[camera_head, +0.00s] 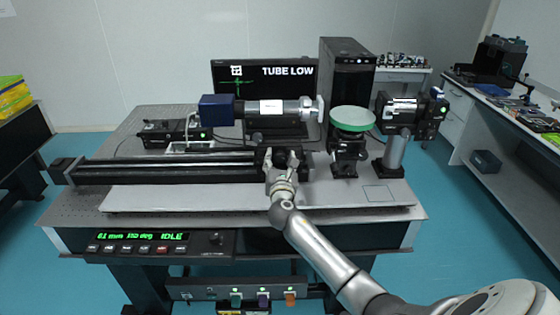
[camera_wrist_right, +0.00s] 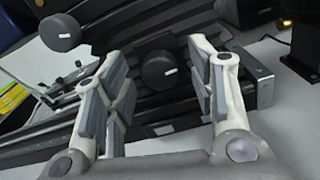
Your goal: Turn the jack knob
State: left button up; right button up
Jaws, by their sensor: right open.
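A round black knob with a small white mark (camera_wrist_right: 158,72) shows between the fingers of my right gripper (camera_wrist_right: 160,62) in the wrist view. The fingers are open, one on each side of it, and I see no clear contact. I cannot tell how deep the knob lies between them. In the head view my right gripper (camera_head: 281,158) reaches the right end of the long black rail (camera_head: 170,168), below the tube (camera_head: 275,110), and mostly hides the knob. A second black knob (camera_wrist_right: 60,32) shows at upper left in the wrist view. My left gripper is not in view.
A monitor (camera_head: 290,72) behind reads "TUBE LOW". The front panel (camera_head: 150,242) display ends in "IDLE". A green-rimmed disc (camera_head: 352,117) on a black stand is right of my gripper, with a metal post (camera_head: 395,152) beyond. The grey board's (camera_head: 340,197) front right is clear.

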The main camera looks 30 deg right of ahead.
jog(key=c, duration=1)
